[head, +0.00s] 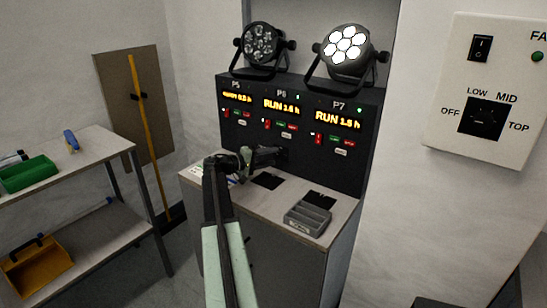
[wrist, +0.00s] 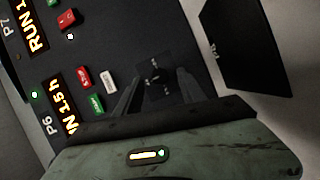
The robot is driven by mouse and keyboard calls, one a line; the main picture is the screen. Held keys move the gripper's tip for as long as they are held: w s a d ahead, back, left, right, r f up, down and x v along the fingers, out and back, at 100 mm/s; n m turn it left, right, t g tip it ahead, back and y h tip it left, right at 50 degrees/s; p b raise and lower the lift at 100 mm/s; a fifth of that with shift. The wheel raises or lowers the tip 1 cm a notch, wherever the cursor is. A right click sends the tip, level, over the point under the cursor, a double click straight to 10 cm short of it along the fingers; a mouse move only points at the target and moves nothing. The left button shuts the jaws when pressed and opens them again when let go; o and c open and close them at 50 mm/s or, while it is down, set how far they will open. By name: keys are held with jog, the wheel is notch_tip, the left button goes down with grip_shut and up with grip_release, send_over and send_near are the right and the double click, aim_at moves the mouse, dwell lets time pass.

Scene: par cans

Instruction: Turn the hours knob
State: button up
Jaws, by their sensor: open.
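The black control panel (head: 237,140) stands at the back of the bench with amber displays labelled P5, P6 and P7. A dark knob (wrist: 154,77) on a dark square plate shows in the wrist view, below the P6 display (wrist: 70,105) and its red and green buttons. In the head view my gripper hides this knob. My gripper (head: 279,153) reaches the lower part of the panel under P6. In the wrist view its two dark fingers (wrist: 158,86) are open, one on each side of the knob. I cannot tell whether they touch it.
Two par cans (head: 262,44) (head: 345,45) stand on the panel; the right one is lit. A grey tray (head: 308,218) and black mats (head: 320,200) lie on the bench (head: 262,205). A wall switch box (head: 490,140) is at right, a shelf (head: 90,160) at left.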

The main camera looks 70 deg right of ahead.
jog(key=v, duration=0.6)
jog(key=shift+a+p, duration=0.1)
jog(key=shift+p, duration=0.2)
